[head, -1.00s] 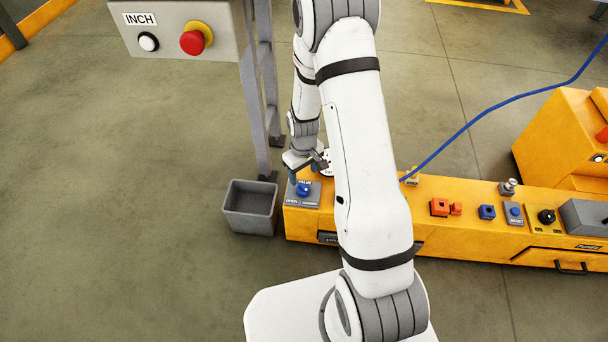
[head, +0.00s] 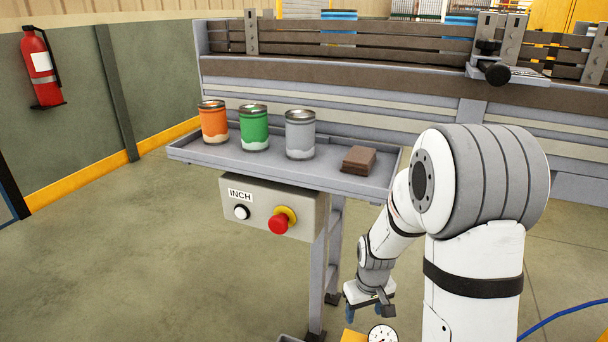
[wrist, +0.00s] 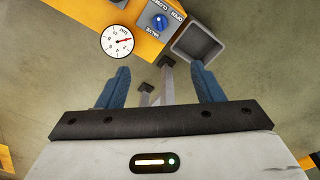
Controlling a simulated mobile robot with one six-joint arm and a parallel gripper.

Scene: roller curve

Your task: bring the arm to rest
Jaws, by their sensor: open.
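My gripper (head: 366,308) shows low in the head view, right of the side stand's legs and above the yellow bench. In the wrist view my gripper (wrist: 163,88) has its two blue fingers wide apart, with nothing between them. Beyond the fingertips are a blue valve knob (wrist: 160,21) on its plate and a round white gauge (wrist: 116,41) with a red needle. The gauge (head: 382,335) also shows at the bottom edge of the head view. My upper arm fills the right of the head view.
A grey tray (head: 226,159) holds an orange can (head: 213,124), a green can (head: 254,129), a grey can (head: 300,136) and a brown block (head: 358,160). Below it hangs an INCH button box (head: 262,208). An empty grey bin (wrist: 192,45) stands beside the bench. A conveyor (head: 350,77) runs behind.

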